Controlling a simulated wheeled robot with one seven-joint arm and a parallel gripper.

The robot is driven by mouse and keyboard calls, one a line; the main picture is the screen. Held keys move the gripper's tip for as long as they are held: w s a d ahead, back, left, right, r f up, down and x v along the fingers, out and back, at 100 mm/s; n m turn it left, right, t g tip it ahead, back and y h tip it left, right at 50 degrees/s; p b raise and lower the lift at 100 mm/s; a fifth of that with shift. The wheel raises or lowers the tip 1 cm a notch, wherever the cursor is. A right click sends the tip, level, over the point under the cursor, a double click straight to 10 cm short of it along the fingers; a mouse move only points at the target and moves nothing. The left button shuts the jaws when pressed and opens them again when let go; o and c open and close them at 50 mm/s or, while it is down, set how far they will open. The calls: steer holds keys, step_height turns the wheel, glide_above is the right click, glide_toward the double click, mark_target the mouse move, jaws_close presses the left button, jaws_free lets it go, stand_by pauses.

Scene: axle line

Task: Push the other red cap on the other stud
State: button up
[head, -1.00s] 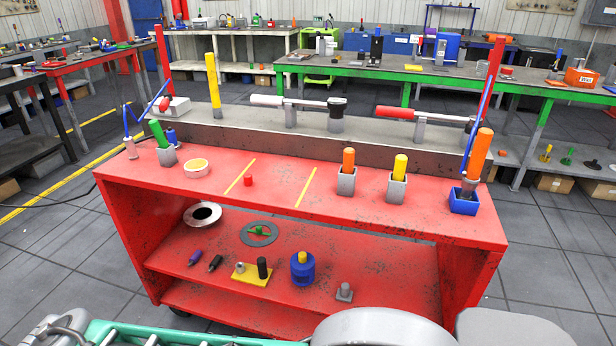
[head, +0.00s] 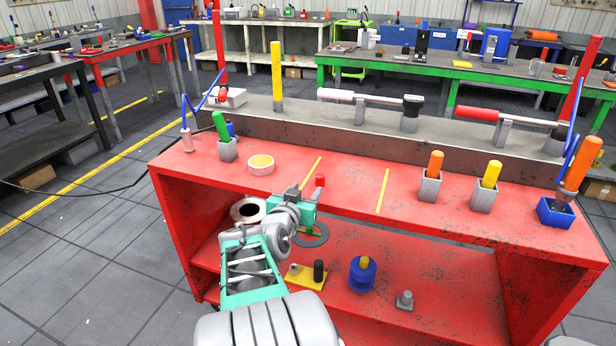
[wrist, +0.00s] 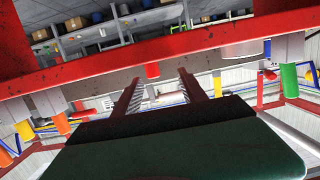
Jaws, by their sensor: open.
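A small red cap (head: 320,180) stands on the red bench top near the front edge, between two yellow stripes. My gripper (head: 308,190) is open and empty, just in front and left of the cap in the head view. In the wrist view, which looks upside down, the red cap (wrist: 152,70) appears between the two fingers (wrist: 160,90), ahead of their tips and apart from them. A small red piece (head: 214,91) shows by the white block at the left of the rear ledge. I cannot tell which part is the other stud.
Grey holders with orange (head: 435,164) and yellow (head: 491,174) handles stand right. The bench top around the cap is clear.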

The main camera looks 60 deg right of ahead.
mark_target(319, 181)
steer(key=shift+h, duration=0.4)
steer(key=x, duration=0.3)
steer(key=s+x, duration=0.1)
steer(key=x, duration=0.5)
steer(key=shift+s+d, duration=0.2)
steer(key=shift+s, duration=0.1)
jaws_close()
